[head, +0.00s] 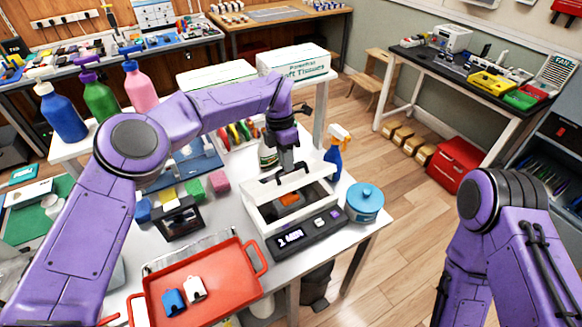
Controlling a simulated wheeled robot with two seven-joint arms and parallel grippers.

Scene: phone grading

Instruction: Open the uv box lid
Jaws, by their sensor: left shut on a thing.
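The uv box (262,212) is a white box with a dark front panel and a lit display, near the right end of the white table. An orange item (289,199) shows inside it. My left gripper (287,168) points down over the box from behind and is shut on the handle. How far the lid is raised is hard to tell. Only my right arm's upper links show at the lower right; its gripper is out of view.
A blue lidded pot (364,200) stands close right of the box, with a blue-and-orange spray bottle (336,152) behind. A red tray (205,288) with two small items lies front left. Coloured sponges (194,190) and a dark stand (181,222) are left of the box.

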